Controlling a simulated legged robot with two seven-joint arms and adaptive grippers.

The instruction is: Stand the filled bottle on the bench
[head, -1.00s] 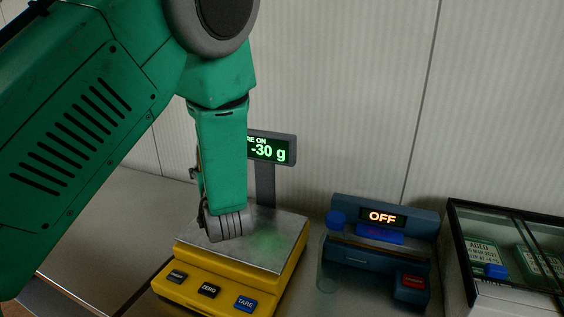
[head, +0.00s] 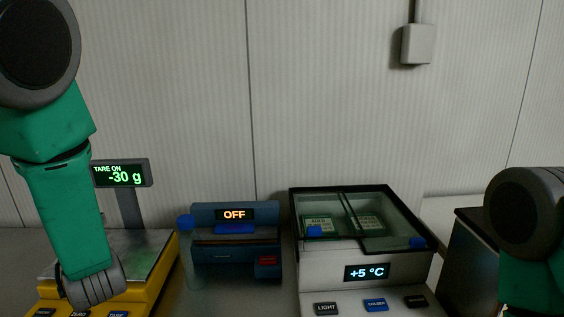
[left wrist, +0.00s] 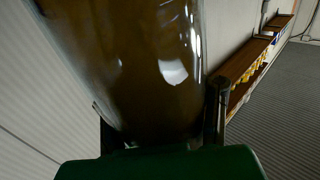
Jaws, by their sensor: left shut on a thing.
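In the left wrist view a glossy, see-through bottle (left wrist: 150,65) with dark brown contents fills the middle of the picture. It sits between the two fingers of my left gripper (left wrist: 160,120), which is shut on it. The bottle's ends are out of that picture. In the head view my left gripper (head: 92,285) is in front of the yellow scale (head: 155,268), and the held bottle cannot be made out there. My right arm shows at the right edge, but its gripper is out of view. The grey bench (head: 215,300) runs under the devices.
The scale's display (head: 122,174) reads TARE ON, -30 g. A clear, blue-capped bottle (head: 188,265) stands between the scale and a blue device (head: 235,268) reading OFF. A glass-topped cooler (head: 390,262) reading +5 °C stands to the right. Little bare bench shows between them.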

